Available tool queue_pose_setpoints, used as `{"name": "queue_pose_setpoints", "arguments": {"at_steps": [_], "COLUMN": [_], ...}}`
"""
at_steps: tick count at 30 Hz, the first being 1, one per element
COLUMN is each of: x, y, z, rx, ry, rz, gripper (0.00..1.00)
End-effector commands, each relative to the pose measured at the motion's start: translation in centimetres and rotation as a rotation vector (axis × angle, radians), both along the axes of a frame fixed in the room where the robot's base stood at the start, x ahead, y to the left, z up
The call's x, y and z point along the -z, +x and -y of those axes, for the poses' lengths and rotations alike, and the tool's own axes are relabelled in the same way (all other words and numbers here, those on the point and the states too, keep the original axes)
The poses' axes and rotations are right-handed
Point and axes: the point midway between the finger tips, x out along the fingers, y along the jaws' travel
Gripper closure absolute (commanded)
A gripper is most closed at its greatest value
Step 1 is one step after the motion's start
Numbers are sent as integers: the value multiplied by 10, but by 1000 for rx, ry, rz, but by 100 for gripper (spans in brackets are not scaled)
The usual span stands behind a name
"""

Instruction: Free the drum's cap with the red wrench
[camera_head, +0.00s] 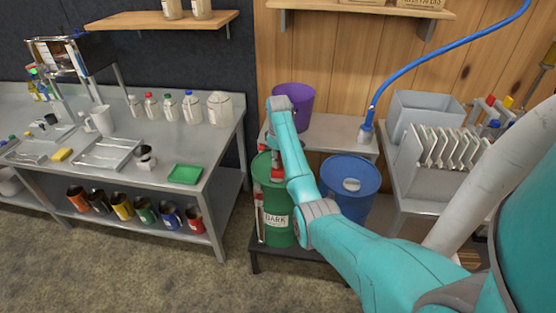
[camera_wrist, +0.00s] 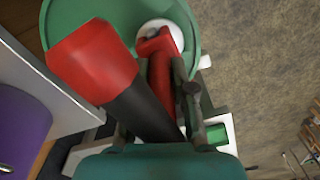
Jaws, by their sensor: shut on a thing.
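The green drum (camera_head: 279,224), labelled DARK, stands on a low dark stand, with my arm reaching down over its top. In the wrist view its green lid (camera_wrist: 205,30) carries a round white cap (camera_wrist: 175,34). The red wrench (camera_wrist: 160,85) has its hooked head at the cap's near edge, overlapping it in the picture; I cannot tell how firmly it is seated. A thick red-and-black bar (camera_wrist: 95,60), seemingly the wrench's handle, rises close to the camera. My gripper (camera_wrist: 182,110) is shut on the wrench and hides part of it.
A blue drum (camera_head: 350,190) with a pale cap stands right of the green one. Behind them a metal table (camera_head: 325,135) holds a purple bucket (camera_head: 296,97) and a blue hose. A steel workbench (camera_head: 215,145) is at the left. The floor in front is free.

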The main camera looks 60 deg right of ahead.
Motion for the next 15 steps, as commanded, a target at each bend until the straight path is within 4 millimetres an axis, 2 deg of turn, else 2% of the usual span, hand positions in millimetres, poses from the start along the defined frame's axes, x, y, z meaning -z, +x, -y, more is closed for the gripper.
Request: {"name": "queue_pose_setpoints", "arguments": {"at_steps": [5,15], "x": [-1,-1], "y": [0,0], "z": [0,0], "rx": [-38,-410], "ry": [-1,-1], "rz": [1,0], "gripper": [100,100]}}
